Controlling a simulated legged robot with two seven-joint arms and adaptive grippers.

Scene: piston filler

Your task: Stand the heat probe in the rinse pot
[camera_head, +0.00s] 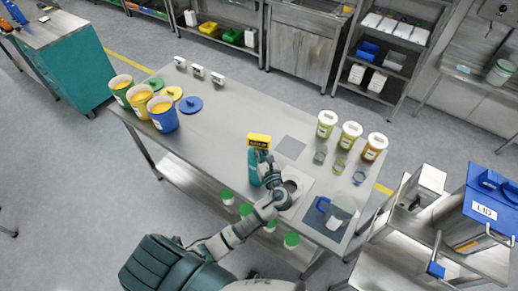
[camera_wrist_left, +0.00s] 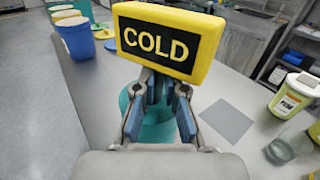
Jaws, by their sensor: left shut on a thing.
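The heat probe has a yellow block head reading "COLD" (camera_head: 259,140), which fills the top of the left wrist view (camera_wrist_left: 168,42). My left gripper (camera_wrist_left: 158,100) is shut on it below the head; in the head view the gripper (camera_head: 265,165) is at the table's middle. A teal round vessel (camera_head: 253,168), seemingly the rinse pot, is directly below the head and shows behind my fingers in the wrist view (camera_wrist_left: 160,132). The probe's lower end is hidden, so I cannot tell whether it is inside the pot or above it. My right gripper is not in view.
The steel table (camera_head: 225,120) has a grey square (camera_head: 290,147) right of the probe. Orange-filled buckets (camera_head: 163,118) stand at the left. The table's middle left is clear.

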